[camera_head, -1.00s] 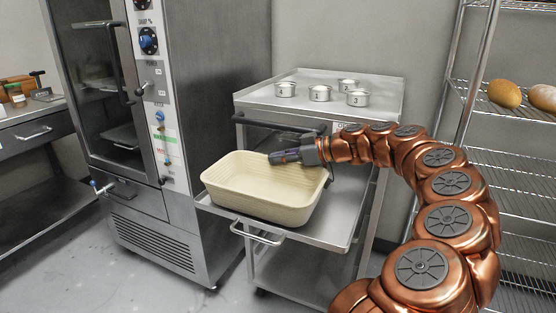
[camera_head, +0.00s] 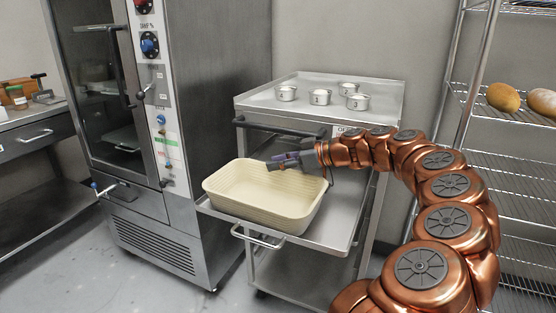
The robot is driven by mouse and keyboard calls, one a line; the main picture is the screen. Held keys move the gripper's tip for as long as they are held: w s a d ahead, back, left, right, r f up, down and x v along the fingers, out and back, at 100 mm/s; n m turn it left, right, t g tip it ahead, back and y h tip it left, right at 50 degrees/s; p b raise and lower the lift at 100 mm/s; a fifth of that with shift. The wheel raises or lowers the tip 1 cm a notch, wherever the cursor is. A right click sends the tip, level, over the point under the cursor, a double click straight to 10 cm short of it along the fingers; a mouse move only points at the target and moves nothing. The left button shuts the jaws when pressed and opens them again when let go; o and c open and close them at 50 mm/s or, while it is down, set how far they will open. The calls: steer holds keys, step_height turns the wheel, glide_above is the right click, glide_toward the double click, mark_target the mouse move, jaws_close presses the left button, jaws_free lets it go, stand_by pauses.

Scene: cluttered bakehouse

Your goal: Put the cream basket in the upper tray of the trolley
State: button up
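The cream basket (camera_head: 255,207) is an empty, rounded rectangular tub. It sits upright on the pulled-out upper tray (camera_head: 340,232) of the trolley, towards the tray's left front. The trolley's top (camera_head: 300,107) is a separate surface above this tray. My gripper (camera_head: 278,162) is at the basket's back right rim, reaching in from the right. Its fingers look spread, with a small gap between them. The far rim is partly hidden behind the gripper, so I cannot tell whether a finger still touches it.
Several small metal cups (camera_head: 322,97) stand on the trolley top. A steel oven cabinet (camera_head: 215,130) is close on the left. A wire rack (camera_head: 510,170) with bread loaves (camera_head: 503,97) stands on the right. The tray's right part is bare.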

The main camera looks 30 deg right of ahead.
steer(key=v, duration=1.2)
steer(key=shift+d+r, duration=0.2)
steer(key=a+r+n+g, duration=0.15)
steer(key=a+g, duration=0.35)
steer(key=a, duration=1.4)
steer(key=s+a+f+m+g+h, duration=0.1)
steer(key=s+a+f+g, duration=0.15)
steer(key=a, duration=0.35)
steer(key=s+a+f+g, duration=0.1)
steer(key=s+a+f, duration=0.15)
steer(key=a, duration=0.35)
steer(key=s+a+f+m+g+h, duration=0.3)
steer(key=s+a+f, duration=0.1)
steer(key=s+f, duration=0.4)
steer(key=s+d+f+m+g+h, duration=0.1)
steer(key=s+d+f+m+h, duration=0.1)
steer(key=s, duration=0.5)
steer(key=s+d+f+m+g+h, duration=0.1)
steer(key=s+d+f+m+h, duration=0.1)
steer(key=s+f, duration=0.3)
steer(key=shift+s+f+m, duration=0.3)
steer(key=shift+s+m, duration=0.05)
steer(key=shift+s, duration=0.9)
